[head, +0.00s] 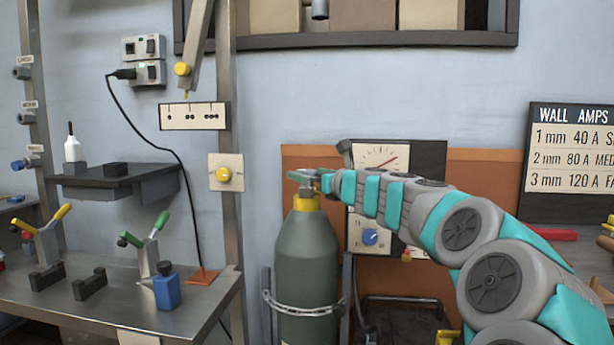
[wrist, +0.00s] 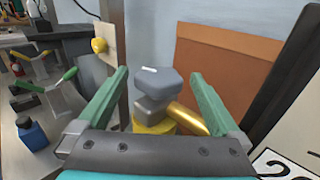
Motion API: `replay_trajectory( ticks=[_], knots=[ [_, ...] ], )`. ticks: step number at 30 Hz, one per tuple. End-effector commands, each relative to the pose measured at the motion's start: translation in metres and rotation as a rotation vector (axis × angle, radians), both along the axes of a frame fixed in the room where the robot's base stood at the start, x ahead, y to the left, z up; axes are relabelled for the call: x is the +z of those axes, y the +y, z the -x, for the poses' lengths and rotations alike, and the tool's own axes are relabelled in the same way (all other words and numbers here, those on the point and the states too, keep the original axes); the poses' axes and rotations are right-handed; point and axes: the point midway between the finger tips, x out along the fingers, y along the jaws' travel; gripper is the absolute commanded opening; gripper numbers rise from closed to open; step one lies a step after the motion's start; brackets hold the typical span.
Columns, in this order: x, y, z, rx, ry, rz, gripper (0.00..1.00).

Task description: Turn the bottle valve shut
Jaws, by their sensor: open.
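The gas bottle (head: 306,250) is a dark green cylinder with a yellow collar, standing upright with a chain around it. In the wrist view, its valve shows as a grey faceted knob (wrist: 157,85) on a grey block, above the yellow collar (wrist: 153,127), with a brass outlet (wrist: 187,119) pointing right. My gripper (wrist: 157,86) is open, with one green finger on each side of the knob and a gap visible on both sides. In the head view, my gripper (head: 309,176) is at the bottle's top and hides most of the valve.
A welding machine with a dial (head: 381,158) stands behind my arm. A steel bench (head: 150,305) with clamps and a blue block (head: 168,292) is at left. A metal post (head: 229,130) rises left of the bottle. A shelf (head: 345,40) hangs above.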

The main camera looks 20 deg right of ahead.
Motion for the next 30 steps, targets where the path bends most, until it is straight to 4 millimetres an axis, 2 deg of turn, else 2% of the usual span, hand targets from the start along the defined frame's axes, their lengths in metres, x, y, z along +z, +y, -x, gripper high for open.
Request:
replay_trajectory(
  ticks=[6, 15, 30],
  knots=[
    [-0.001, 0.003, -0.014, 0.001, 0.002, 0.001, 1.00],
    [-0.001, 0.003, -0.015, 0.002, 0.001, 0.001, 1.00],
    [0.000, 0.003, -0.015, 0.002, 0.001, 0.001, 0.44]
  ],
)
